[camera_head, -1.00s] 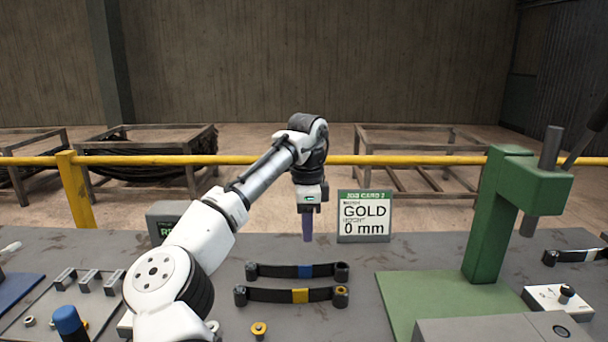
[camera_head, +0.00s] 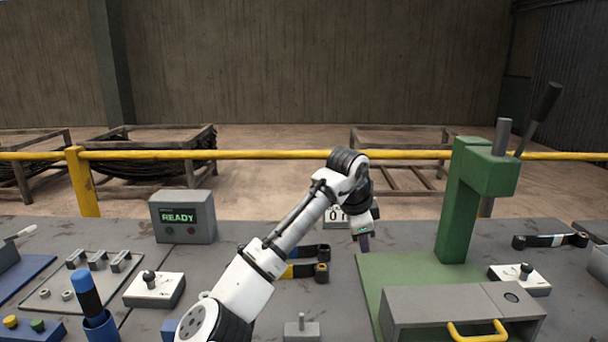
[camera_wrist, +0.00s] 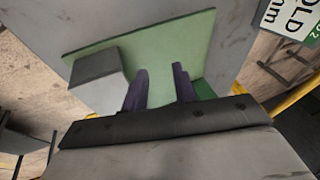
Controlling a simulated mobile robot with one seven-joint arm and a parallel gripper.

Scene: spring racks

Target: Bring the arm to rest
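My gripper (camera_head: 364,243) hangs at the end of my raised arm, above the back left part of the green press plate (camera_head: 400,272). In the wrist view its two purple fingers (camera_wrist: 160,88) stand apart with only the green plate (camera_wrist: 195,40) between them. It is open and empty. My arm crosses the middle of the head view and hides part of the bench. Two dark leaf springs, one with a blue band and one with a yellow band (camera_head: 306,271), lie on the bench partly behind my arm.
The green press (camera_head: 458,200) with its lever stands right of my gripper. A grey drawer box (camera_head: 440,318) with a yellow handle is in front. A READY display (camera_head: 183,215) stands back left. My wrist mostly hides the job card in the head view; it also shows in the wrist view (camera_wrist: 290,15).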

